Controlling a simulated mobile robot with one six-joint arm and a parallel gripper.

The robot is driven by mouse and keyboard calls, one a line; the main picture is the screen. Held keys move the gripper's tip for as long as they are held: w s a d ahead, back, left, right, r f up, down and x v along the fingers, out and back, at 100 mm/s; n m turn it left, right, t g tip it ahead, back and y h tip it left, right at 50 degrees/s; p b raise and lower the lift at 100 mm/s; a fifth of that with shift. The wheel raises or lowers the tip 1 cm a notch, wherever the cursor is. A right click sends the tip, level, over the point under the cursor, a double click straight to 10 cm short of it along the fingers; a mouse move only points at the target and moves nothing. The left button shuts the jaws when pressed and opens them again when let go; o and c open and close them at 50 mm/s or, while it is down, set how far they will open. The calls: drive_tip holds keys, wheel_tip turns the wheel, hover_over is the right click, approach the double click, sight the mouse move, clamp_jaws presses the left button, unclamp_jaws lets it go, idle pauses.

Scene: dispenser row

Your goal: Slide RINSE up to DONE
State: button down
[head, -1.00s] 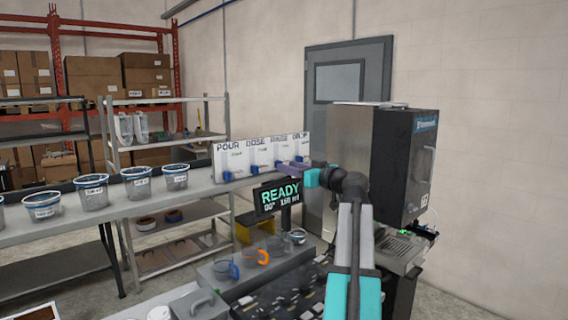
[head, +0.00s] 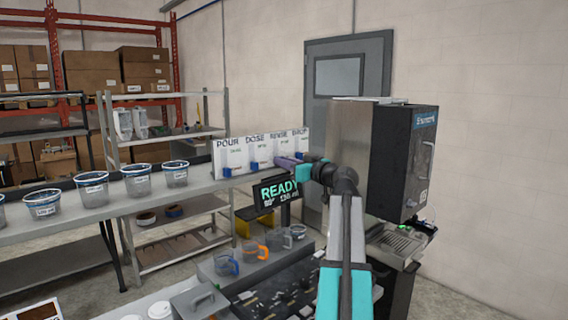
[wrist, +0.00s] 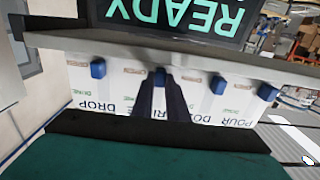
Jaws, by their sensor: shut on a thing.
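The white panel (head: 240,157) stands behind the bench's far edge, marked POUR, DOSE, RINSE and DROP, and it appears upside down in the wrist view (wrist: 205,100). My gripper (wrist: 161,84) is at the RINSE column, its two dark fingers shut on the blue RINSE knob (wrist: 160,77). The knob sits near the panel's bottom edge, level with the other knobs and on the ledge side of the DONE mark. In the head view my gripper (head: 288,162) hides the RINSE knob.
Blue knobs for DROP (wrist: 98,68), DOSE (wrist: 218,85) and POUR (wrist: 267,92) flank the RINSE knob. Clear cups (head: 137,181) line the bench to the left. A tall dark machine (head: 400,160) stands at right.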

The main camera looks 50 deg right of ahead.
drive_tip(key=shift+r, duration=0.1)
drive_tip(key=shift+r+b, duration=1.45)
drive_tip(key=shift+r, duration=1.55)
drive_tip(key=c, duration=1.7)
unclamp_jaws()
drive_tip(key=shift+s, duration=0.1)
drive_tip(key=shift+s+f, duration=0.15)
drive_tip(key=shift+s, duration=0.35)
drive_tip(key=s+b, duration=0.1)
drive_tip(key=s, duration=0.3)
drive_tip(key=s+b, duration=0.1)
drive_tip(key=s, duration=0.3)
drive_tip(key=s+a+b, duration=0.1)
drive_tip(key=s, duration=0.3)
drive_tip(key=shift+s+b, duration=0.3)
drive_tip(key=shift+b, duration=0.1)
